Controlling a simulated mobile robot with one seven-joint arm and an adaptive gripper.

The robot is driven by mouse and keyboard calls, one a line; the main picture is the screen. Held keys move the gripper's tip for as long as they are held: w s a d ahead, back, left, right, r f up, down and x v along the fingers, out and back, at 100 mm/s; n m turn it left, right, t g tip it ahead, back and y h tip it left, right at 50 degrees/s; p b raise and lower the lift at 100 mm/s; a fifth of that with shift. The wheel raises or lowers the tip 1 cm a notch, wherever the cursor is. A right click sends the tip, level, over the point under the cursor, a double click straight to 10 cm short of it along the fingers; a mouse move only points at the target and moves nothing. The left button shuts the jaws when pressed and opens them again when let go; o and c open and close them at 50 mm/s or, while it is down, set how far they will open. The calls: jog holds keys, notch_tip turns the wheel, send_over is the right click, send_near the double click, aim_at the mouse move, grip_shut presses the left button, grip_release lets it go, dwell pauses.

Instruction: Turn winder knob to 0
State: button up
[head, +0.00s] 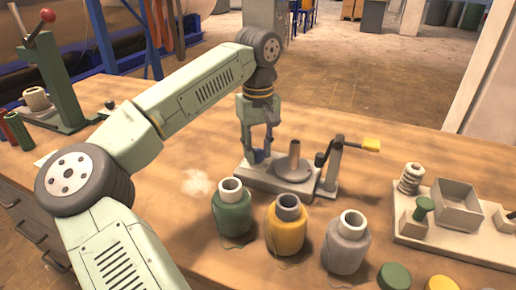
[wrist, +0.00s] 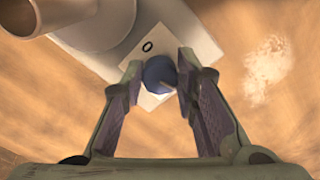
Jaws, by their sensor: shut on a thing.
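The winder (head: 264,181) stands on the wooden workbench, with a grey base, an upright metal spindle (head: 294,158) and a crank with a yellow grip (head: 371,144). In the wrist view its base fills the top, and the winder knob (wrist: 159,74) is a small dark blue round piece on a pale plate (wrist: 150,98). A black "0" (wrist: 147,46) is printed just beyond the knob. My gripper (head: 258,156) points down at the left end of the base. In the wrist view my gripper (wrist: 160,80) is shut on the knob from both sides. I cannot make out a pointer on it.
A pale parts tray (head: 455,237) lies to the right. A green lever press (head: 52,75) stands far left. The bench behind the winder is clear.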

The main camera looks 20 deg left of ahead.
grip_shut()
